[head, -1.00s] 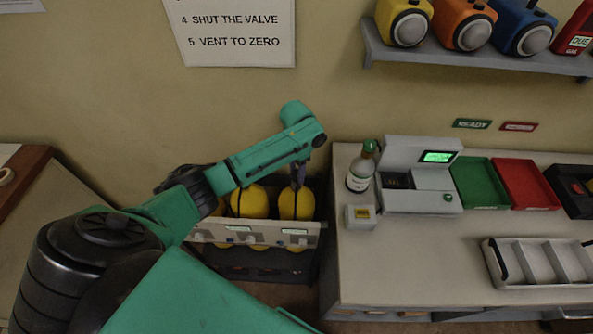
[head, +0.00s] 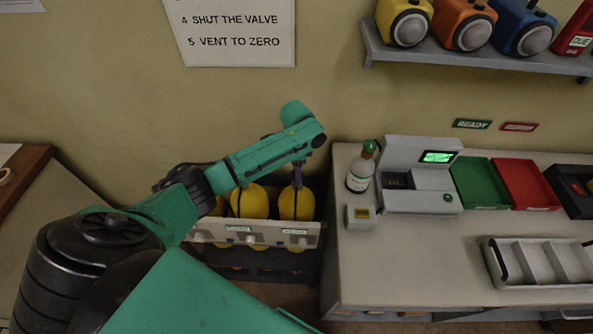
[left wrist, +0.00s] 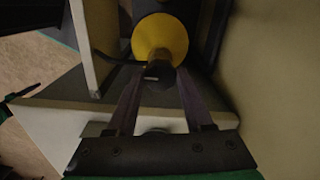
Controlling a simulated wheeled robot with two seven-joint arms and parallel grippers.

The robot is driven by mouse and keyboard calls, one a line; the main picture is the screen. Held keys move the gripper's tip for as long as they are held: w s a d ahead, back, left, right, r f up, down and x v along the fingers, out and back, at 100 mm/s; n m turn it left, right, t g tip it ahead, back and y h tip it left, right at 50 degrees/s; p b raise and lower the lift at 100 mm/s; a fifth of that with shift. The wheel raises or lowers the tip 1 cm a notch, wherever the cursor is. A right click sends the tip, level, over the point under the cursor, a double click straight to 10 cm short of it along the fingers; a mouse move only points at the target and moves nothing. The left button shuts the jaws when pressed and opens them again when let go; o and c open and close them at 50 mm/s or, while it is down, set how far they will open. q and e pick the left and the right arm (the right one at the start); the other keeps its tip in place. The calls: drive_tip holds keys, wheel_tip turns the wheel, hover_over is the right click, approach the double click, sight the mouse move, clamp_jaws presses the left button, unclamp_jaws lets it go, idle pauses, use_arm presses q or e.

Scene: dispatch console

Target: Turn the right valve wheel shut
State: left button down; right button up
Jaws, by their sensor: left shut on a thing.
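The right yellow cylinder (head: 296,206) stands upright in a rack (head: 262,232) on the floor, left of the console. Its top is under my left gripper (head: 298,184), which points down from the green arm. In the left wrist view, the yellow cylinder (left wrist: 160,33) shows between the fingers, with its dark valve wheel (left wrist: 160,74) at the fingertips. The left gripper (left wrist: 160,82) is shut on this wheel. In the head view the wheel is mostly hidden by the fingers. My right gripper is out of view.
A middle yellow cylinder (head: 250,203) stands close left of the right one. The console (head: 420,250) rises just right of the rack, with a green-capped bottle (head: 359,172) near its left edge. The wall is close behind.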

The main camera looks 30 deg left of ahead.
use_arm(q)
drive_tip(key=shift+w, duration=0.1)
drive_tip(key=shift+c, duration=1.5)
unclamp_jaws()
drive_tip(key=shift+d, duration=0.1)
drive_tip(key=shift+r, duration=0.1)
wheel_tip(320, 180, up, 14)
drive_tip(key=b, duration=0.2)
drive_tip(key=shift+r, duration=0.2)
drive_tip(key=shift+f, duration=0.1)
